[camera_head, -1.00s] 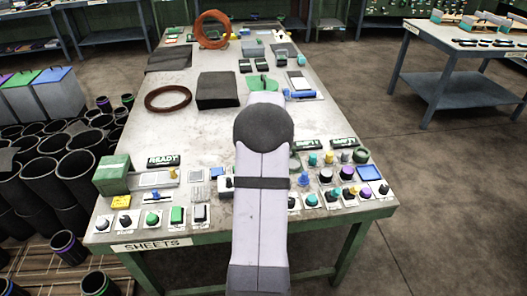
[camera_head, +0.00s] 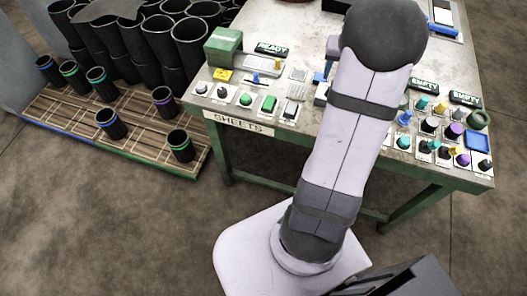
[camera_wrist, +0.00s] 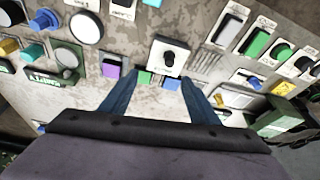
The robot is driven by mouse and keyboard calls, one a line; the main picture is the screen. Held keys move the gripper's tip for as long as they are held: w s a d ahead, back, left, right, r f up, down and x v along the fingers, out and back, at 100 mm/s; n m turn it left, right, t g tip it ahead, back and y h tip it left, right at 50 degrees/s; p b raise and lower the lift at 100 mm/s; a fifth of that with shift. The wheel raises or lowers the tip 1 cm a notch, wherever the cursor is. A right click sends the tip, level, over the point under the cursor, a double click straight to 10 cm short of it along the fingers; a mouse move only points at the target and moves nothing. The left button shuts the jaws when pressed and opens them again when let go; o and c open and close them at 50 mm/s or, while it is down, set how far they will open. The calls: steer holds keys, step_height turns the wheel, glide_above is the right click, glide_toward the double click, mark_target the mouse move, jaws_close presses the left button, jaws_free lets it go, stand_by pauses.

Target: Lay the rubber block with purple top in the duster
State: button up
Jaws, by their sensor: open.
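In the wrist view my gripper (camera_wrist: 158,80) shows as two blue fingers standing apart over the table panel, with nothing visible held between them. A small purple-faced piece (camera_wrist: 110,68) lies just left of the left finger; I cannot tell if it is the rubber block with purple top. Small green (camera_wrist: 145,77) and blue (camera_wrist: 171,84) pieces show between the fingertips. In the head view my arm hides most of the gripper. I cannot identify the duster in either current view.
The green-framed table (camera_head: 240,118) carries several buttons and knobs along its front edge and a green box (camera_head: 222,46). Left of it, banded black sleeves (camera_head: 180,145) stand on a wooden pallet (camera_head: 70,120), with plain black sleeves behind.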

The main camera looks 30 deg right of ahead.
steer(key=a+n+y, duration=0.1)
steer(key=a+n, duration=0.1)
steer(key=a, duration=1.2)
steer(key=s+a+f+n+g, duration=0.1)
steer(key=s+a+f+n, duration=0.1)
steer(key=s+a, duration=0.5)
steer(key=s+a+f+n+g+y, duration=0.1)
steer(key=s+a+f+n+g, duration=0.1)
steer(key=s+a, duration=0.5)
steer(key=a+n, duration=0.1)
steer(key=a, duration=0.5)
steer(key=shift+f, duration=0.2)
steer(key=shift+w, duration=0.1)
step_height(320, 180, down, 30)
steer(key=b, duration=3)
steer(key=shift+r, duration=0.1)
